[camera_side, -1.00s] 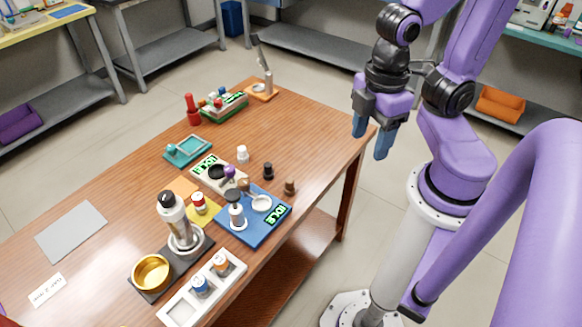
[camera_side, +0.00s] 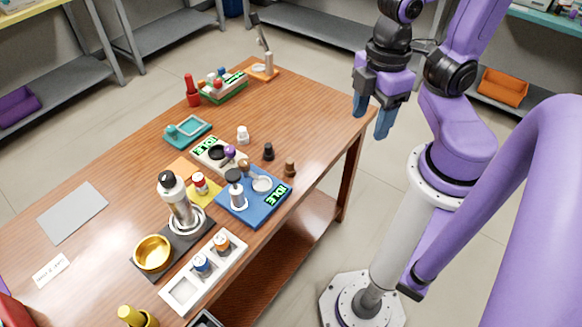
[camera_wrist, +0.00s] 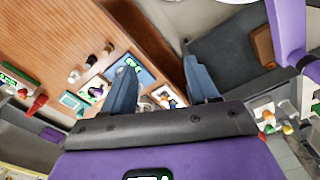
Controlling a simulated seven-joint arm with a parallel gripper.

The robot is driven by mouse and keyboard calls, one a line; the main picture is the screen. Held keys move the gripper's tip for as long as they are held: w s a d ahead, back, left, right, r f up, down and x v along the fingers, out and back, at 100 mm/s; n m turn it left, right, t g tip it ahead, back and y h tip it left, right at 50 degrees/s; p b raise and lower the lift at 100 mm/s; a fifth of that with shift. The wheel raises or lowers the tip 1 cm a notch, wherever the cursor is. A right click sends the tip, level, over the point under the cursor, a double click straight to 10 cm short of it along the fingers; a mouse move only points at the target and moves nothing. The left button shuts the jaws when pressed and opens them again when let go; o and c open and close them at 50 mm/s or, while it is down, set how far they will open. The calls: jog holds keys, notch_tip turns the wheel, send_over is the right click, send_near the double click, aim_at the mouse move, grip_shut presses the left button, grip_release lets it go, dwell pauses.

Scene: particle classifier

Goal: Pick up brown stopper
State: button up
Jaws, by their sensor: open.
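The brown stopper (camera_side: 290,168) stands upright on the wooden table near its right edge, beside the blue device. In the wrist view a small brown piece (camera_wrist: 108,47), apparently the same stopper, stands left of the fingers. My gripper (camera_side: 372,113) is open and empty, high up near the table's right corner, well apart from the stopper. Its two blue fingers (camera_wrist: 160,65) are spread in the wrist view.
A black stopper (camera_side: 268,152) and a white stopper (camera_side: 242,135) stand near the brown one. The blue device (camera_side: 250,210) reads IDLE and carries a black-topped vial. The table's (camera_side: 325,115) far right part is clear.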

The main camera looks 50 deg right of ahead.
dwell(0.4)
jog(key=w+a+f+n+t+h, duration=0.1)
jog(key=w+a+f+n+h, duration=0.15)
jog(key=f+h, duration=0.2)
jog(key=w+a+f+n+t+h, duration=0.1)
jog(key=w+a+f+n+h, duration=0.1)
jog(key=w+f+n+h, duration=0.3)
jog(key=n+t, duration=0.7)
jog(key=t, duration=0.1)
send_near(291, 164)
jog(key=x, duration=0.5)
jog(key=shift+w+d+f, duration=0.15)
jog(key=shift+w+f, duration=0.1)
jog(key=shift+f, duration=0.05)
jog(key=shift+x, duration=2.75)
jog(key=shift+r, duration=0.2)
jog(key=c, duration=1.1)
